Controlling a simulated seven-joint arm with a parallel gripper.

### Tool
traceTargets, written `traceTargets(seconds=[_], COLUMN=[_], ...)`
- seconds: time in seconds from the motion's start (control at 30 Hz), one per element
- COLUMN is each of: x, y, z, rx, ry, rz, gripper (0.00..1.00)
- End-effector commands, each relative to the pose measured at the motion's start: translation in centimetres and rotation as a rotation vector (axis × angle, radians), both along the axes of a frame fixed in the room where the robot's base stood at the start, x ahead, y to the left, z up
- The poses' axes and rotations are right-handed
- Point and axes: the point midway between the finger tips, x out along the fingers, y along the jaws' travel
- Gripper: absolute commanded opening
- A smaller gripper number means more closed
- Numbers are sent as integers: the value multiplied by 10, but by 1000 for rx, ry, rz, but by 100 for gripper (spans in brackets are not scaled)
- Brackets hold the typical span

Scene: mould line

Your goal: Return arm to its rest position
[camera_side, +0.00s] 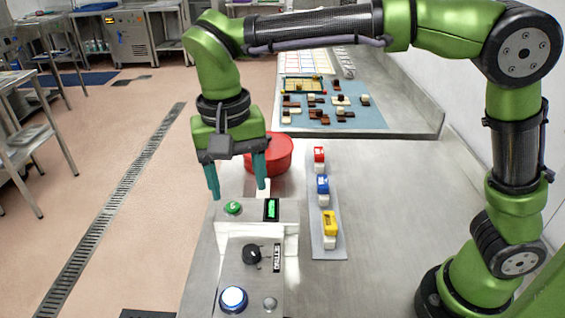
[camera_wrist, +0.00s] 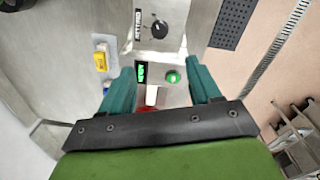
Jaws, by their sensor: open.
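My gripper (camera_side: 238,188) is open and empty, its two teal fingers spread wide above the far end of the control panel. It also shows in the wrist view (camera_wrist: 163,92), with the green button (camera_wrist: 173,77) and the lit green display (camera_wrist: 141,73) between and beyond the fingers. In the side view the green button (camera_side: 233,208) and the display (camera_side: 271,209) sit on the panel (camera_side: 230,266) just below the fingertips. My arm is raised and bent, reaching from its base at the right over the worktop.
A red round object (camera_side: 270,153) stands behind the gripper. A grey strip (camera_side: 326,250) holds red, blue and yellow-topped pieces to the right. A blue mat (camera_side: 345,118) with small pieces lies farther back.

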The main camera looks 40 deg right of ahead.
Motion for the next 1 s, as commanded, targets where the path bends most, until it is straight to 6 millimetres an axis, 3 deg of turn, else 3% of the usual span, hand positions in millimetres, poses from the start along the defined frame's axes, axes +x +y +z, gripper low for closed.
traceTargets(seconds=[0.5, 0.63, 0.77, 1.0], x=[3, 1, -10, -45], y=[1, 0, -28, -107], z=[8, -8, -11, -6], rx=[3, 25, 99, 223], ry=[-11, -24, -77, -290], rz=[29, 160, 273, 343], gripper=[63, 63, 63, 63])
